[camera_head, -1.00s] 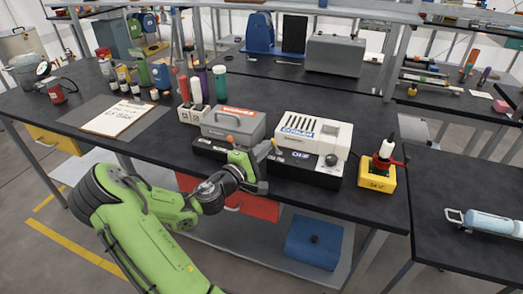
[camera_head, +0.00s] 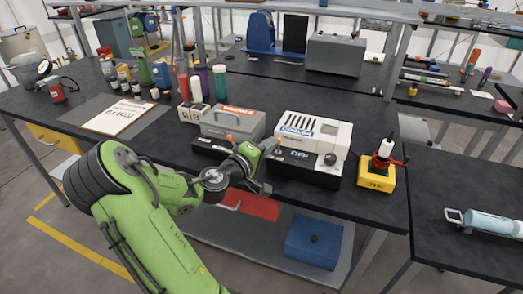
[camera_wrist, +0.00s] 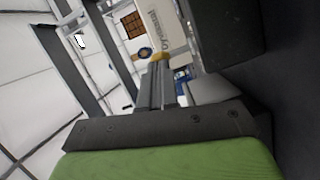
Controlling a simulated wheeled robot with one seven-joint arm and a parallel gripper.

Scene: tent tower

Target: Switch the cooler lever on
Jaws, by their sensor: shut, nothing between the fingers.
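The cooler (camera_head: 325,136) is a white box with a vented top and a blue COOLER label. The cooler's lever cannot be made out clearly.
A yellow box with a red and white top (camera_head: 376,176) stands to the right. Bottles and a clipboard (camera_head: 117,116) are farther left. The front bench strip is partly clear.

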